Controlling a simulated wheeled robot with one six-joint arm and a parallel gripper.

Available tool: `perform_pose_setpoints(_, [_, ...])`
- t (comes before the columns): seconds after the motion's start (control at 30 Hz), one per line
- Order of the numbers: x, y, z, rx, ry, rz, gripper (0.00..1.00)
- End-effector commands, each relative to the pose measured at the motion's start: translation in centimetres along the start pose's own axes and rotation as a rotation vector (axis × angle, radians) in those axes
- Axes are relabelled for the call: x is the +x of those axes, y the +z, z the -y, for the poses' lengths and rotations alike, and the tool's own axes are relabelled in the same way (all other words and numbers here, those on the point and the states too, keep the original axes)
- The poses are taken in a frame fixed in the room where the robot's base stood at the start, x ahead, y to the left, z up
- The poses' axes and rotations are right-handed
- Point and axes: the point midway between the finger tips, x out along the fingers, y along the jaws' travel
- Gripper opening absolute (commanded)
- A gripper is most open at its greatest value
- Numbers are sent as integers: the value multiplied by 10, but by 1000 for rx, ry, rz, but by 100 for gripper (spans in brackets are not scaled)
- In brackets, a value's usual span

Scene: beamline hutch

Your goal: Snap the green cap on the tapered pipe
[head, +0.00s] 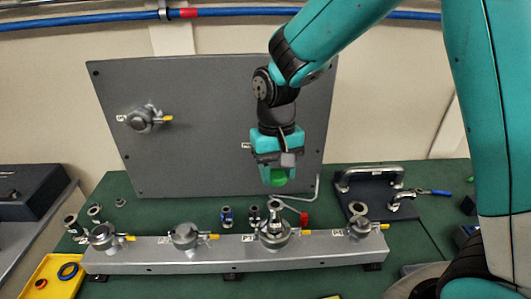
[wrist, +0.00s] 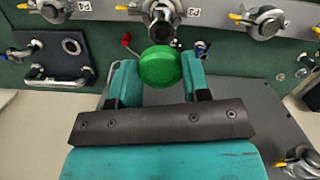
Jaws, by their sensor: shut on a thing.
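The green cap (head: 278,178) is held between the fingers of my gripper (head: 278,172), which points down in front of the grey upright panel. In the wrist view the round green cap (wrist: 160,67) sits between the two teal fingers. The tapered pipe, a silver metal piece (head: 274,220), stands upright on the third port of the grey rail, below the cap. It also shows in the wrist view (wrist: 161,26), just beyond the cap. A visible gap separates cap and pipe in the head view. The cap's underside is hidden.
The grey rail (head: 215,255) carries several clamped ports with yellow handles. The upright panel (head: 200,100) stands behind. A red-handled tool (head: 303,217) and small fittings lie behind the rail. A dark plate with a handle (head: 370,185) is at right, a yellow tray (head: 55,270) at left.

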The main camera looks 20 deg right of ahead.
Motion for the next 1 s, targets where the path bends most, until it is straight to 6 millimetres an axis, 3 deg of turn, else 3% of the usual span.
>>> perform_pose_setpoints(0.27, [9,-1,0,-1,0,0,18])
perform_pose_setpoints(0.8, [61,-6,1,-3,1,1,18])
perform_pose_setpoints(1.0, [68,-7,1,-3,1,0,18])
